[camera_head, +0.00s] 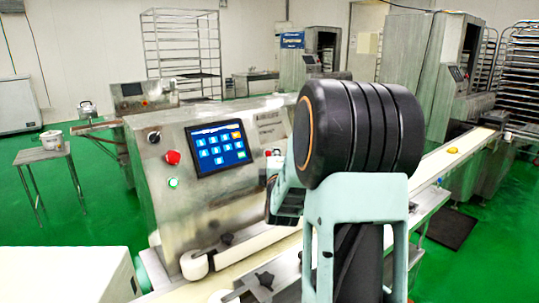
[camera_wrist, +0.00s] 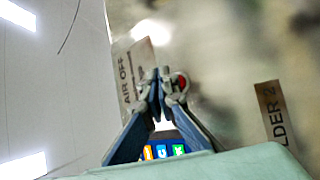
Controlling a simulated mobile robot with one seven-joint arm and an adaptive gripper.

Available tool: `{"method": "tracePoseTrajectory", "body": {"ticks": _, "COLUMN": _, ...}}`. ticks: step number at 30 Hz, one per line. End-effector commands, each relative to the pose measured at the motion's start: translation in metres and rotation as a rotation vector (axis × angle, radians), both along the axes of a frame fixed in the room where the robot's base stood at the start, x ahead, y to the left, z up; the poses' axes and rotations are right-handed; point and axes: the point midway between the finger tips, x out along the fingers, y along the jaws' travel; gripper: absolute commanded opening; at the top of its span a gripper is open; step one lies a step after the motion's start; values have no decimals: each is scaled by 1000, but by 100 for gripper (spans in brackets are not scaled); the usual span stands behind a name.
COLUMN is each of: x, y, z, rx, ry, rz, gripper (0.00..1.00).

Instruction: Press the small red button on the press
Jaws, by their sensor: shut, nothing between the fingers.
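The press is a steel machine (camera_head: 215,205) with a blue touchscreen (camera_head: 218,147) on its sloped front. A small red button (camera_head: 268,153) shows right of the screen, close beside my arm. In the wrist view a red spot, likely this button (camera_wrist: 183,82), shows just behind the right fingertip and is partly covered by it. My gripper (camera_wrist: 160,80) is shut and empty, its fingertips together in front of the panel. I cannot tell whether they touch it. In the head view my arm hides most of the gripper.
A larger red knob (camera_head: 172,157) and a green button (camera_head: 173,183) sit left of the screen. An "AIR OFF" label (camera_wrist: 126,80) and a label ending "LDER 2" (camera_wrist: 271,115) flank the fingers. A conveyor belt (camera_head: 445,160) runs at the right.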

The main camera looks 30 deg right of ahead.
Motion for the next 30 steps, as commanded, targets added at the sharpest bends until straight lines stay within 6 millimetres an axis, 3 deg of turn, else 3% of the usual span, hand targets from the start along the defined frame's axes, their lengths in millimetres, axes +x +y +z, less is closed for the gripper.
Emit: {"method": "tracePoseTrajectory", "body": {"ticks": 30, "x": 6, "y": 1, "z": -5, "rx": 0, "ry": -1, "rz": 0, "gripper": 0}}
